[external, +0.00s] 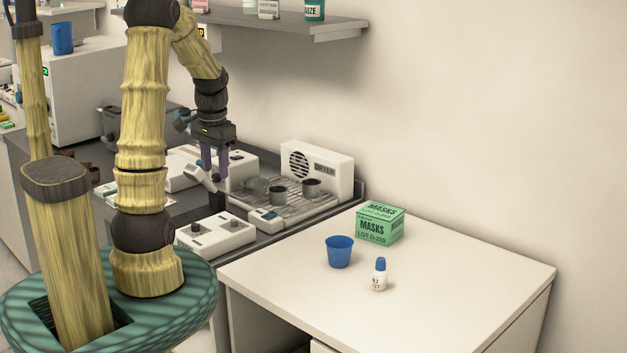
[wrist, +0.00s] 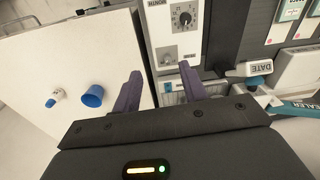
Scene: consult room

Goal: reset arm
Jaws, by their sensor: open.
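My gripper (external: 214,158) hangs at the end of my bent arm, above the dark grey counter at the left in the external view. Its two purple fingers point down, stand apart and hold nothing. In the wrist view my gripper (wrist: 160,92) shows the same open fingers, with a white device with a knob behind them. I cannot tell exactly how high the fingertips are above the devices on the counter.
A drying unit (external: 318,170) with a rack and two dark cups stands near the fingers. A white control box (external: 215,235) sits in front. The white table (external: 460,268) holds a blue cup (external: 340,252), a small bottle (external: 380,275) and a green masks box (external: 381,223). A shelf (external: 290,22) hangs above.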

